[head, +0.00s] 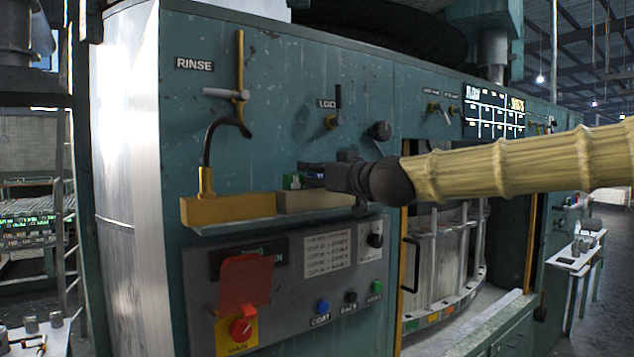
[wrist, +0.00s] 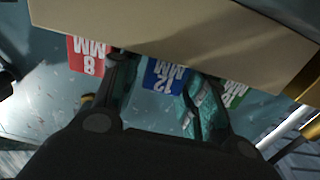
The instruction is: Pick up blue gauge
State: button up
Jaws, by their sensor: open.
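A green gauge (wrist: 235,94) is to the right, partly behind the right finger. In the head view, my gripper (head: 328,178) is at the block and hides most of the blue gauge (head: 316,171).
In the head view, the tan block (head: 290,203) sits on a narrow ledge on the teal machine. A yellow block (head: 225,209) with a curved hose stands left of it. A control panel (head: 340,285) with a red switch and buttons is below. Knobs (head: 379,131) stick out above.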

jog(key=c, duration=0.8)
